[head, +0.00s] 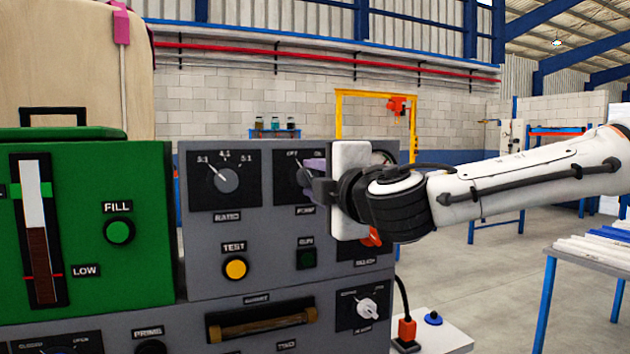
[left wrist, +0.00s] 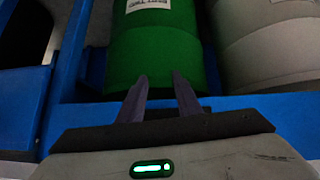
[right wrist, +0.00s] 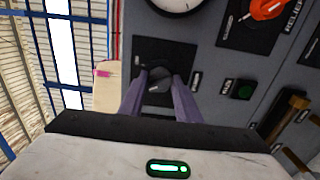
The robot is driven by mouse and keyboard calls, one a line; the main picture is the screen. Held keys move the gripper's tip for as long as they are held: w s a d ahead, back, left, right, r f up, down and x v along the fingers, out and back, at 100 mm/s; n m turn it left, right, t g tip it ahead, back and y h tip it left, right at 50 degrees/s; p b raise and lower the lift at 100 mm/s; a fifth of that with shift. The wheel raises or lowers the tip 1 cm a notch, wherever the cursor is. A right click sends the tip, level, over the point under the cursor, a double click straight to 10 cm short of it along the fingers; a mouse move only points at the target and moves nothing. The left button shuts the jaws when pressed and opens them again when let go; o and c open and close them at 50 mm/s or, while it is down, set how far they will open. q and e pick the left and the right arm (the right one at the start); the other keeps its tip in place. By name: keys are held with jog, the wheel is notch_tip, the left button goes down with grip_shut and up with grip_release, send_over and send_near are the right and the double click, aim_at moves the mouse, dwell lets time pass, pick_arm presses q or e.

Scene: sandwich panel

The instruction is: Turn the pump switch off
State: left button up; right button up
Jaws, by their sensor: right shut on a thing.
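The pump switch is a dark knob on a black plate (head: 284,192) labelled PUMP, at the upper right of the grey panel. An OFF mark shows at the plate's upper left; my gripper hides most of the right side. My right gripper (head: 316,187) reaches in from the right, its purple fingers at the knob. In the right wrist view the fingers are shut on the pump knob (right wrist: 158,79), one on each side. The knob's exact pointing is hard to tell. My left gripper (left wrist: 160,85) shows only in the left wrist view, fingers apart with nothing between them.
Left of the pump plate is the ratio knob (head: 225,179). Below are the yellow test button (head: 236,268) and a dark green button (head: 306,258). A red-orange handle (right wrist: 268,8) and a gauge (right wrist: 182,3) are close by. A green drum (left wrist: 152,50) stands before the left gripper.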

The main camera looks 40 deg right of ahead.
dwell(0.4)
jog(key=o, duration=1.1)
jog(key=shift+c, duration=0.2)
jog(key=shift+s, duration=0.1)
jog(key=v, duration=1)
jog(key=shift+b, duration=0.45)
jog(key=shift+a, duration=0.1)
